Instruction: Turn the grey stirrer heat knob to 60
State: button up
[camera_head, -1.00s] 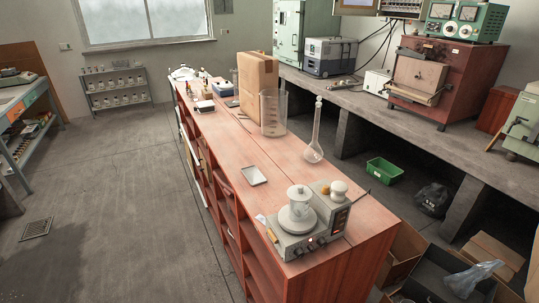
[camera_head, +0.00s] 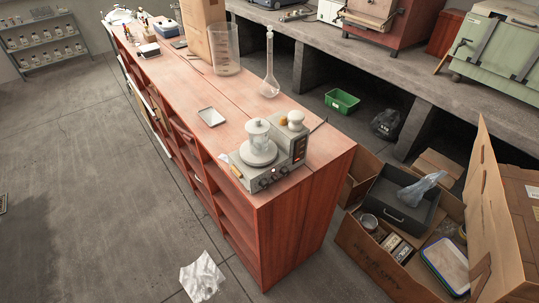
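The grey stirrer (camera_head: 264,169) stands on the near end of the red wooden bench (camera_head: 222,136). It has a round top plate with a white lidded vessel (camera_head: 258,140) on it. Small dark knobs (camera_head: 275,175) sit on its front face, beside a small lit spot. Their markings are too small to read, and I cannot tell which one is the heat knob or where it points. A second grey unit with a display (camera_head: 299,149) stands close behind it on the right. My gripper is not in view.
A white tray (camera_head: 211,117), a tall clear beaker (camera_head: 225,50) and a long-necked flask (camera_head: 269,75) stand farther along the bench. An open cardboard box (camera_head: 385,265) is on the floor to the right. Crumpled paper (camera_head: 202,277) lies on the floor in front.

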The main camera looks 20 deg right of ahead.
aim_at(284, 171)
jog(key=i+l, duration=0.1)
jog(key=l, duration=1.5)
jog(key=i+u, duration=0.05)
jog(key=i, duration=0.05)
